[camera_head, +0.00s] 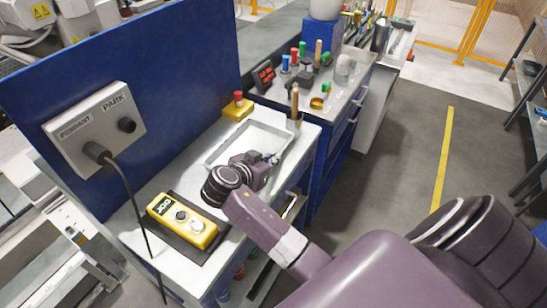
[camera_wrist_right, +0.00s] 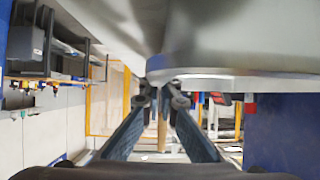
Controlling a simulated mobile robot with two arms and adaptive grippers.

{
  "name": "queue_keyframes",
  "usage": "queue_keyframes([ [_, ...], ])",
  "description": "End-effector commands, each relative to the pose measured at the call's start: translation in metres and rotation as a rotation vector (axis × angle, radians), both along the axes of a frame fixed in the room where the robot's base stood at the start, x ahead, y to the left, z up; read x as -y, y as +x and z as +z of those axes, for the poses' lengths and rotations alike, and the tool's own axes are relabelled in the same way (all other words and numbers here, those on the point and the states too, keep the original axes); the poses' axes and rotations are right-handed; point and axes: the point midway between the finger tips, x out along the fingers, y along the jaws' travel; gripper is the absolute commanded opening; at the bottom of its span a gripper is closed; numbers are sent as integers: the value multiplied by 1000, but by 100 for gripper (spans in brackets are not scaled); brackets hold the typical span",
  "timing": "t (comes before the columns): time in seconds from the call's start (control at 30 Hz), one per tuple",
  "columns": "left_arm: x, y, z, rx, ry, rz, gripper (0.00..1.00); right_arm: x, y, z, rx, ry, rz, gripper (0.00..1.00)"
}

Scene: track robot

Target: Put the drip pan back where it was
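The drip pan (camera_head: 222,147) is a shallow, light grey rectangular tray over the white top of the blue cabinet. I cannot tell whether it rests flat there. My right gripper (camera_head: 272,160) is at its near right side and hides part of the rim. In the right wrist view, a large smooth grey metal surface (camera_wrist_right: 240,45), which looks like the pan, fills the upper part. The right fingertips (camera_wrist_right: 165,94) are close together by its lower edge; whether they pinch it is unclear. My left gripper is in neither view.
A yellow control box (camera_head: 182,221) lies on a dark mat in front. A yellow box with a red button (camera_head: 238,107) stands behind the pan. A cup with a wooden handle (camera_head: 295,112) is to its right. A blue panel (camera_head: 170,60) borders the left; floor is clear at right.

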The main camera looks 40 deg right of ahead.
Motion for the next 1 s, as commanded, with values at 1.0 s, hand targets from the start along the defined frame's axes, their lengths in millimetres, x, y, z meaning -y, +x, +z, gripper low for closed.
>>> queue_keyframes([
  [1.0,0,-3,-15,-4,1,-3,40,-63,-26,35,3,5,2,22],
])
